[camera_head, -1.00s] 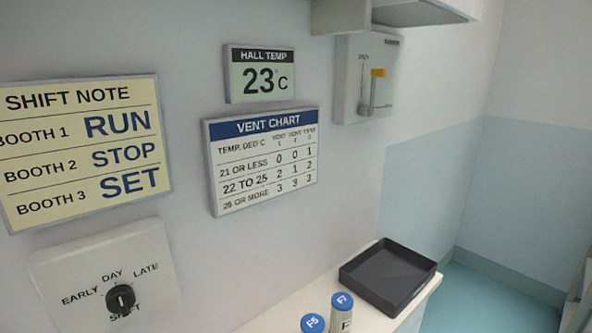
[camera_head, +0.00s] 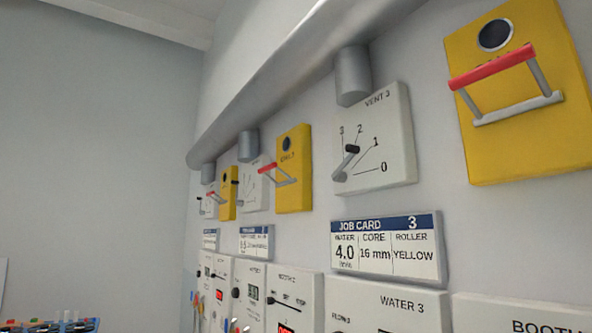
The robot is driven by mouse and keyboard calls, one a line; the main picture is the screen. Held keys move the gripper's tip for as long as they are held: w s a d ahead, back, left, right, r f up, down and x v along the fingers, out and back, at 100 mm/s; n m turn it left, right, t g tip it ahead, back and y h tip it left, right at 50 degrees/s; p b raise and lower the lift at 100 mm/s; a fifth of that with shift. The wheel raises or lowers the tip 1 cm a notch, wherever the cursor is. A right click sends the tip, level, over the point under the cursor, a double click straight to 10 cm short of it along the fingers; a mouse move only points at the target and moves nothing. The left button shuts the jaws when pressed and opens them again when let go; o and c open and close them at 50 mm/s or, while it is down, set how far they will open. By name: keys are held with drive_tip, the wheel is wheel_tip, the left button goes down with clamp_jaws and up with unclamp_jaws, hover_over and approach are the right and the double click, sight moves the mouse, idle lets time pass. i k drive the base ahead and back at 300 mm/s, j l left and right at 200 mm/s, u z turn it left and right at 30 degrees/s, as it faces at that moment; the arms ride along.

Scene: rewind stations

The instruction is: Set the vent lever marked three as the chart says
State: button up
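The vent lever unit marked VENT 3 (camera_head: 395,110) is a white plate on the wall, right of centre, with lines labelled 3, 2, 1 and 0. Its grey lever with a black knob (camera_head: 352,149) points up and slightly right and appears to lie along the line for 2. The chart is out of view now. One second ago it showed 2, 1, 2 in the row 22 to 25, the last column being vent 3, and the hall display read 23 °C. My gripper is not in view.
Yellow panels with red-gripped handles (camera_head: 490,68) flank the vent unit. A job card marked 3 (camera_head: 388,248) hangs below it, above the WATER 3 panel (camera_head: 385,303). A grey duct (camera_head: 300,75) runs above. More stations recede to the left.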

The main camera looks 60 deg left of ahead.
sight(338, 176)
drive_tip(key=u, duration=1.4)
